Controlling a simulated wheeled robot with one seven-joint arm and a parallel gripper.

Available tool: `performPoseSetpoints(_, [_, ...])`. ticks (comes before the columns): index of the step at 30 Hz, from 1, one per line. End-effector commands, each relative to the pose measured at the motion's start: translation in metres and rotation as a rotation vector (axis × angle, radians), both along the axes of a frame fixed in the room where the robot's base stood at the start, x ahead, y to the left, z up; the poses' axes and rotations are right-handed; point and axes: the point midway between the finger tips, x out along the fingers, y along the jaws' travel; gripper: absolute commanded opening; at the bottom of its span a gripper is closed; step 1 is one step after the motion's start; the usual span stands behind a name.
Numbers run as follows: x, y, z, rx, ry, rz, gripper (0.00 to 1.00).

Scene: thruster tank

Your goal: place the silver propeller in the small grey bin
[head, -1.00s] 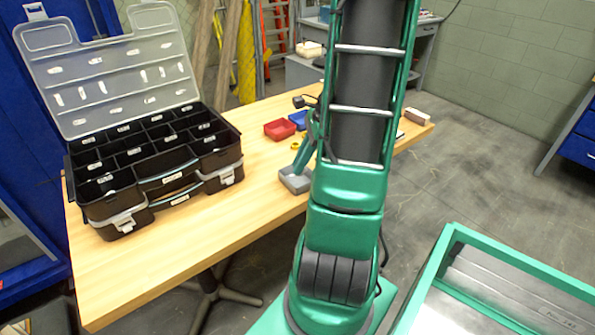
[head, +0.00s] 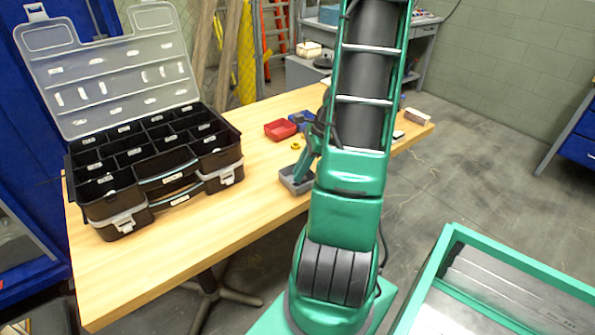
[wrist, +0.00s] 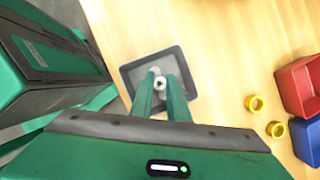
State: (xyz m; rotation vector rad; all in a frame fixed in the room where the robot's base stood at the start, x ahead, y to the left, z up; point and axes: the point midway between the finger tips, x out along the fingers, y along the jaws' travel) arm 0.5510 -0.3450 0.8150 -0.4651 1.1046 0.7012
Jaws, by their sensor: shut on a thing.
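The small grey bin (head: 286,180) sits on the wooden table near its front edge; its square rim also shows in the wrist view (wrist: 181,58). My gripper (head: 300,174) is at the bin, seen from the side in the head view. In the wrist view, my gripper's (wrist: 160,88) green fingers are shut on the silver propeller (wrist: 156,72), a small pale part with a dark centre between the fingertips. It lines up with the bin's interior. I cannot tell whether it touches the floor of the bin. The propeller is hidden in the head view.
A red bin (head: 280,129) and a blue bin (head: 299,119) stand behind the grey bin, with yellow rings (wrist: 255,103) beside them. An open black organizer case (head: 150,165) stands at the left. Bare tabletop (head: 225,225) lies between the case and the grey bin.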

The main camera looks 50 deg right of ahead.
Motion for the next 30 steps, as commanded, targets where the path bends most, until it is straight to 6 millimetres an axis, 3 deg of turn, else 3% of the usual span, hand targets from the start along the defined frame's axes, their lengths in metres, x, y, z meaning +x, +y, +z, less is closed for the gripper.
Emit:
performPoseSetpoints(3, [0.000, 0.000, -0.002, 0.001, 0.001, -0.001, 0.00])
performPoseSetpoints(4, [0.000, 0.000, -0.002, 0.000, 0.000, 0.000, 0.20])
performPoseSetpoints(6, [0.000, 0.000, -0.002, 0.000, 0.000, -0.001, 0.34])
performPoseSetpoints(19, [-0.002, -0.003, 0.007, -0.001, -0.001, -0.003, 0.34])
performPoseSetpoints(30, [-0.021, -0.023, 0.071, -0.004, -0.001, -0.004, 0.34])
